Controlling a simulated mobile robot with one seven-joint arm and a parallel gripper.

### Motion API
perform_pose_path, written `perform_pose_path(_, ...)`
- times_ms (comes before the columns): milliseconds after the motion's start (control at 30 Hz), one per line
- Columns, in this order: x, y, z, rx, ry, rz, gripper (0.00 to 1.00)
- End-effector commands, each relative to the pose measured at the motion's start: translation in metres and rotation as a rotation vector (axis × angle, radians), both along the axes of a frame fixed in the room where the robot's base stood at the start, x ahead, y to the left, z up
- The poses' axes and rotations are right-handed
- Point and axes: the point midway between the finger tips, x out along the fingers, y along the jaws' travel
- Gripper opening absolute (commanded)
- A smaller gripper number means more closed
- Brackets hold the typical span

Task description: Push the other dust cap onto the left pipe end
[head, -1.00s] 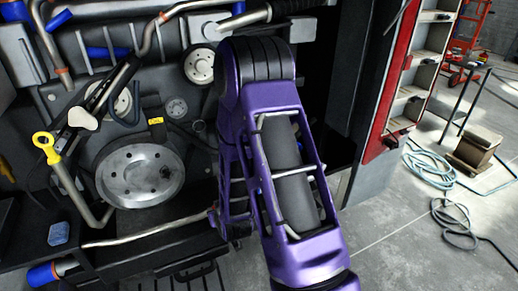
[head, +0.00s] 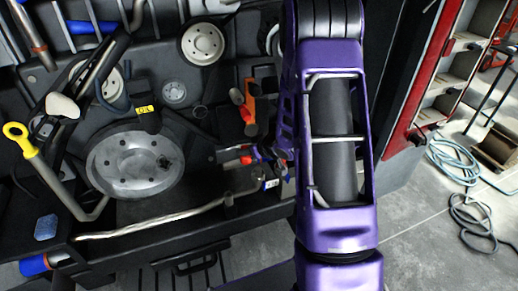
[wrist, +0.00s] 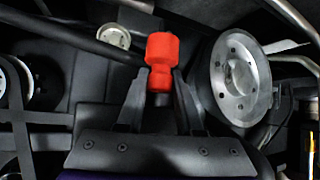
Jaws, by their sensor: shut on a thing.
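A red dust cap (wrist: 162,60) stands between the two fingertips of my gripper (wrist: 160,82) in the wrist view. The fingers are shut on its narrower lower part, and its wide end points away from the wrist. In the head view my gripper is small and partly hidden beside my purple arm, with a red patch (head: 246,160) at it, probably the cap. A silver pipe (head: 150,222) runs along the lower front of the machine, its right end near my gripper. I cannot tell which pipe end is the left one.
A large grey disc pulley (head: 135,165) is left of my gripper, and it also shows in the wrist view (wrist: 240,78). An orange part (head: 249,105) is just above my gripper. A yellow-ringed dipstick (head: 17,132) stands at the left. A red shelf unit (head: 420,90) is at the right.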

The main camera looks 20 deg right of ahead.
Motion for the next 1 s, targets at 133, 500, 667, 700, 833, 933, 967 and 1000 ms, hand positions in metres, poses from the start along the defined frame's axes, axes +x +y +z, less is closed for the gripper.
perform_pose_path(133,-0.002,-0.028,-0.001,-0.001,-0.001,0.047,0.00)
perform_pose_path(500,-0.005,-0.041,-0.010,0.001,-0.001,0.081,0.00)
perform_pose_path(667,-0.005,-0.041,-0.025,0.001,-0.001,0.081,0.00)
perform_pose_path(700,-0.005,-0.041,-0.029,0.000,-0.001,0.080,0.00)
perform_pose_path(833,-0.005,-0.041,-0.040,0.000,-0.001,0.080,0.00)
perform_pose_path(933,-0.005,-0.041,-0.045,0.000,-0.001,0.080,0.00)
perform_pose_path(967,-0.005,-0.041,-0.046,0.000,-0.001,0.080,0.00)
perform_pose_path(1000,-0.005,-0.041,-0.047,0.000,-0.001,0.080,0.00)
